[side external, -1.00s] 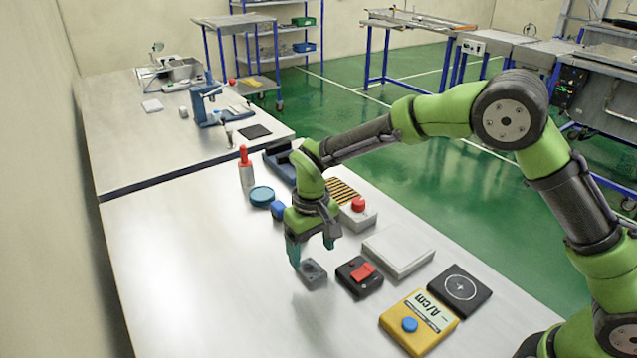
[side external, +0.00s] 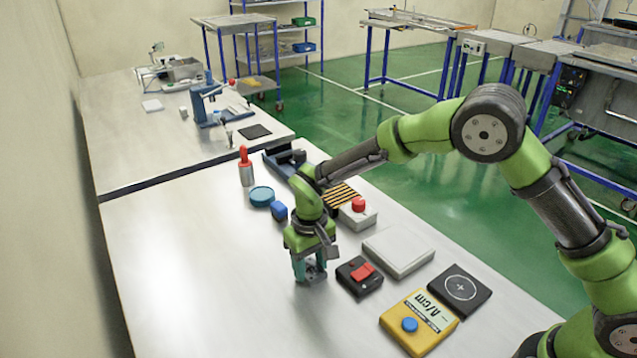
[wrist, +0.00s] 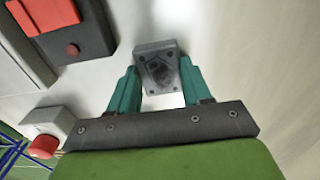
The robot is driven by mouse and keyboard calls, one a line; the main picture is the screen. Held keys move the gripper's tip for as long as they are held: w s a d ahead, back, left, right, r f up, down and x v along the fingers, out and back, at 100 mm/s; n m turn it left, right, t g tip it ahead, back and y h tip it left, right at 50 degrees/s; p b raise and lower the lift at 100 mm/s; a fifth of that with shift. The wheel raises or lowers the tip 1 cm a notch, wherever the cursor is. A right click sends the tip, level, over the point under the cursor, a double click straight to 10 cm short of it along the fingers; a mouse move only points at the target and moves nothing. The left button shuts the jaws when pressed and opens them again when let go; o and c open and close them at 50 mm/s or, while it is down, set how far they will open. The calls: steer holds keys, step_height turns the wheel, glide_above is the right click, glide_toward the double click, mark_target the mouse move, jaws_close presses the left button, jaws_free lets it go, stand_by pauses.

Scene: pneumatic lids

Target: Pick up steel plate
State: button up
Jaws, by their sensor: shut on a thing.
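The steel plate (side external: 316,271) is a small grey block with corner holes and a darker mark on its top face. In the wrist view the plate (wrist: 158,66) sits between the two teal fingers. My gripper (side external: 310,269) is down at the table and shut on the plate, one finger on each side. In the wrist view my gripper (wrist: 159,82) shows the fingertips against the plate's sides. Whether the plate touches the table cannot be told; the fingers hide part of it in the side view.
Right of the plate are a black box with a red switch (side external: 362,272), a white flat box (side external: 398,250), a yellow meter (side external: 420,318) and a black pad (side external: 461,287). The table's left and front are clear.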

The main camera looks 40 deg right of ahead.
steer(key=shift+r, duration=0.1)
steer(key=shift+c, duration=0.9)
